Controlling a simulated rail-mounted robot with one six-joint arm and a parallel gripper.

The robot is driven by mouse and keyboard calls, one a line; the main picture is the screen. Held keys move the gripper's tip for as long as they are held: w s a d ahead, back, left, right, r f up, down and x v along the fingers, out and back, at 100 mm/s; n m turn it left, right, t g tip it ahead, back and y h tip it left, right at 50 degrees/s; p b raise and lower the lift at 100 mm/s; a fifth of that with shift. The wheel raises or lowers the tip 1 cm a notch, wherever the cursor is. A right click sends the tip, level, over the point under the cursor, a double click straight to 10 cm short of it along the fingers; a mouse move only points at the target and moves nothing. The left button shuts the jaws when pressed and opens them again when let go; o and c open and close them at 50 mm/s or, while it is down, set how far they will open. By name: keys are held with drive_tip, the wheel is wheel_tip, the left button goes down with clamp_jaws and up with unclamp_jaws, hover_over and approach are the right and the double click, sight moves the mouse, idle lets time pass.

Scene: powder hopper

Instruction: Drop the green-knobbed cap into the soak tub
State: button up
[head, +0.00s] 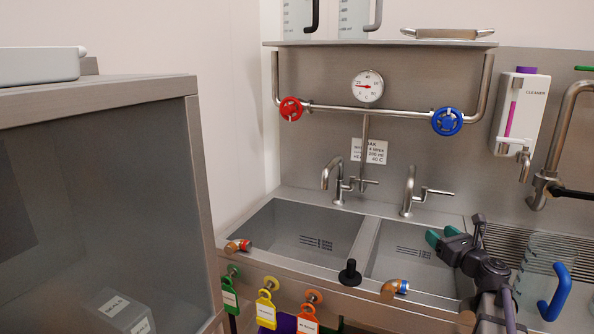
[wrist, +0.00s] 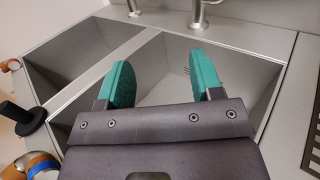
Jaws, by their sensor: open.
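I cannot make out a green-knobbed cap in either view. Two steel basins sit side by side: a left basin (head: 300,240) and a right basin (head: 400,262). My gripper (head: 442,235) is over the right basin. In the wrist view, its teal fingers (wrist: 160,68) are apart with nothing between them, and the right basin (wrist: 158,82) lies beyond them. My gripper and wrist hide part of this basin.
Two taps (head: 335,182) (head: 409,190) stand behind the basins. A black plug (head: 350,273) stands on the front rim, near copper fittings (head: 393,290) (head: 238,246). A clear jug with a blue handle (head: 556,292) is at right. A steel cabinet (head: 195,180) stands at left.

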drive_tip(key=v, duration=0.9)
drive_tip(key=shift+s, duration=0.3)
drive_tip(key=shift+d, duration=0.1)
